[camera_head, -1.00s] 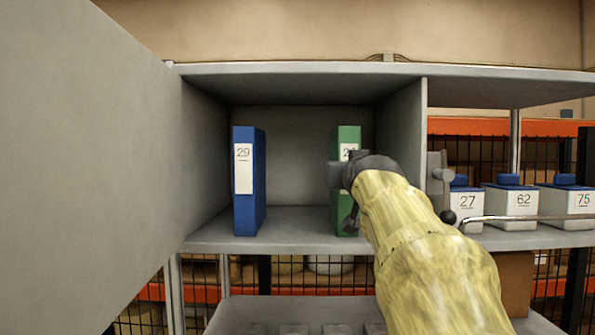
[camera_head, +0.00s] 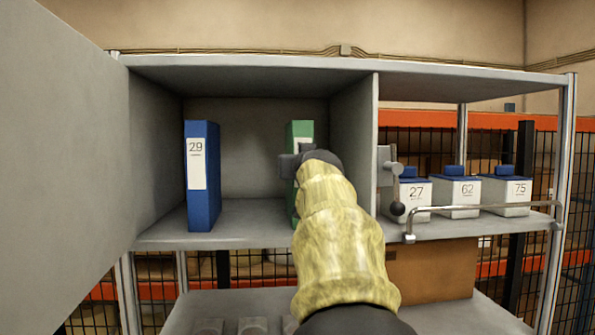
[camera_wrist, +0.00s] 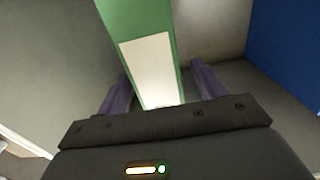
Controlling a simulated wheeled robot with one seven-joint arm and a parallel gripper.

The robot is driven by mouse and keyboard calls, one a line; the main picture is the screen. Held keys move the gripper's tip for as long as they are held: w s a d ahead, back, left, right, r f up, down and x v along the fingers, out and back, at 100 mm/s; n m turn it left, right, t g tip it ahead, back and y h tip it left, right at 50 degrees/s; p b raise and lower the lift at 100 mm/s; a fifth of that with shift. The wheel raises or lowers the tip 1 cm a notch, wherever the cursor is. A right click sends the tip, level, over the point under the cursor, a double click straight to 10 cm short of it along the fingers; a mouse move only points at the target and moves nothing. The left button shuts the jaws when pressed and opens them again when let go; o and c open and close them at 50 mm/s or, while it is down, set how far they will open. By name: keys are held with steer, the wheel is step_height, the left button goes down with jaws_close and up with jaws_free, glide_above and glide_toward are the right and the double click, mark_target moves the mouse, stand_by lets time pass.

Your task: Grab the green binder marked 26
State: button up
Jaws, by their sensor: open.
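The green binder (camera_head: 300,130) stands upright in the open cabinet compartment, towards its right side. My gripper (camera_head: 296,167) and arm cover most of it in the head view, and its number is hidden there. In the wrist view the green binder (camera_wrist: 178,50) stands between the two fingers of my gripper (camera_wrist: 160,88), its pale label facing the camera, too washed out to read. The fingers are apart, one on each side of the binder, with gaps showing. Whether either finger touches it I cannot tell.
A blue binder (camera_head: 203,210) marked 29 stands to the left in the same compartment. The open grey door (camera_head: 60,150) is at the left. Right of the divider (camera_head: 355,140) are white boxes marked 27 (camera_head: 410,196), 62 (camera_head: 457,192) and 75 (camera_head: 505,190), behind a metal rail (camera_head: 480,212).

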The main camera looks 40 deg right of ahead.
steer(key=p+x, duration=0.1)
steer(key=x, duration=0.2)
steer(key=shift+w+d, duration=0.25)
steer(key=shift+w, duration=0.05)
steer(key=shift+r, duration=0.1)
steer(key=c, duration=1.4)
steer(key=shift+o, duration=0.2)
